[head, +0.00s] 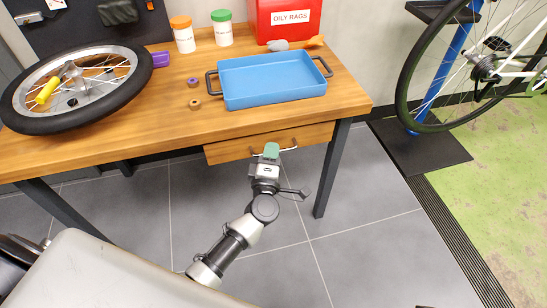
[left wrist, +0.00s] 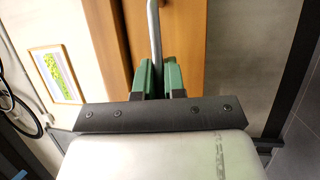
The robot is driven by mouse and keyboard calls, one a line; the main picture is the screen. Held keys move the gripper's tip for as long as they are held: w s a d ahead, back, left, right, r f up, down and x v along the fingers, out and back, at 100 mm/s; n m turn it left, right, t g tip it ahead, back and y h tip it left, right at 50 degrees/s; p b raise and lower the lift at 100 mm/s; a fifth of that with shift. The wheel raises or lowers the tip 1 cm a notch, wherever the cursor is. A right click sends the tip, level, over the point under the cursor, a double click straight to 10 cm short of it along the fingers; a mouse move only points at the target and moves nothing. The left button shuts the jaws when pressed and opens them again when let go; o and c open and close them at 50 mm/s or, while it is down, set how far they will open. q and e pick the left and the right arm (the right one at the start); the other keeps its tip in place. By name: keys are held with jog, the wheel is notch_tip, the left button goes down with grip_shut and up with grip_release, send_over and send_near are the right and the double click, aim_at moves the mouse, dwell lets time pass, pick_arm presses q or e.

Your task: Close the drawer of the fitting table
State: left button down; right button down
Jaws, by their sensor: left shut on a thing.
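The fitting table (head: 130,130) has a wooden drawer (head: 226,151) under the right part of its top. The drawer front sits close below the table's front edge, and no inside of the drawer shows. My left gripper (head: 271,150) is at the drawer's metal bar handle (head: 289,149), near the middle of the front. In the left wrist view my green fingers (left wrist: 157,80) are shut on the grey handle bar (left wrist: 154,30), with the wooden drawer front (left wrist: 185,40) behind it. My right gripper is in neither view.
On the table are a wheel (head: 110,97), a blue tray (head: 275,82), two jars (head: 183,36) (head: 222,30) and a red oily-rags bin (head: 285,18). A table leg (head: 333,170) stands right of the drawer.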

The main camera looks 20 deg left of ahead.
pick_arm(q)
jog(key=c, duration=1.5)
grip_release()
jog(key=shift+w+a, duration=0.1)
jog(key=shift+a, duration=0.05)
jog(key=p+v, duration=0.1)
jog(key=v, duration=1)
jog(key=shift+r, duration=0.1)
